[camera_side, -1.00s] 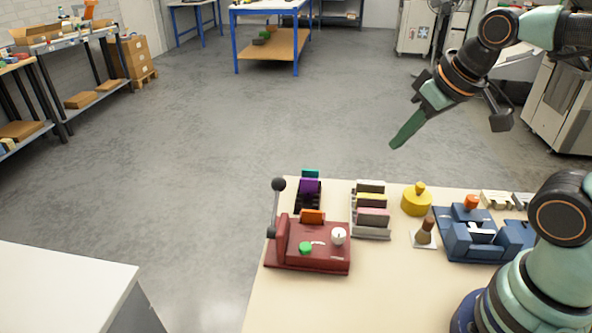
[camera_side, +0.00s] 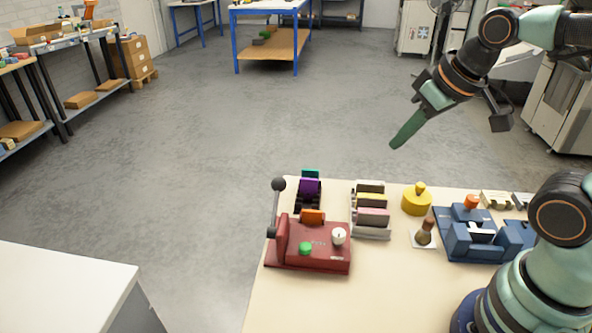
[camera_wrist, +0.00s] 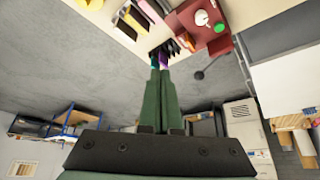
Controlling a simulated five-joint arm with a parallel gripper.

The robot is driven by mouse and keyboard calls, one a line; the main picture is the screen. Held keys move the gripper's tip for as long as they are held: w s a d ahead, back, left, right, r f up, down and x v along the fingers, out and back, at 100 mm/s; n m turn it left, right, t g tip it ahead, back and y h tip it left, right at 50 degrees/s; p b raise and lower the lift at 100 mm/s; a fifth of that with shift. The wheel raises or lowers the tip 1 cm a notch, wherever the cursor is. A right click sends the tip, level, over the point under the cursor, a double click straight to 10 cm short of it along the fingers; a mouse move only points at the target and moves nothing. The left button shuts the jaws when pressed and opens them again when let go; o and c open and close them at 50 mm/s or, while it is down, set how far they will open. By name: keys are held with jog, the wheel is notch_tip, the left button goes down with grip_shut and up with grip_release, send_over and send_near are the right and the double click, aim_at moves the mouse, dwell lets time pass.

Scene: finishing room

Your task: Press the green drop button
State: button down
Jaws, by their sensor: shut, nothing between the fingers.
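The green drop button (camera_side: 305,248) is a round green knob on top of a dark red machine (camera_side: 330,262) at the near left of the table. The machine also carries a white dial (camera_side: 338,236), an orange block (camera_side: 312,216) and a side lever with a black ball (camera_side: 279,184). In the wrist view the green button (camera_wrist: 219,27) shows at the upper right on the red machine. My gripper (camera_side: 393,146) is shut and empty. It is raised in the air beyond the table's far edge, well apart from the button. Its closed green fingers also show in the wrist view (camera_wrist: 159,72).
Right of the machine stand a rack of coloured pads (camera_side: 371,213), a yellow round pot (camera_side: 416,203), a brown-handled stamp (camera_side: 424,234) and a blue fixture (camera_side: 470,240). A purple and teal block rack (camera_side: 309,190) stands behind the machine. The table's front middle (camera_side: 375,295) is clear.

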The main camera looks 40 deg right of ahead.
jog(key=n+g+h, duration=0.3)
jog(key=n+g, duration=0.9)
jog(key=n, duration=0.2)
send_over(301, 246)
notch_tip(301, 246, down, 10)
jog(key=shift+r, duration=0.25)
jog(key=shift+f, duration=4.45)
jog(key=shift+f, duration=0.15)
jog(key=shift+f, duration=0.25)
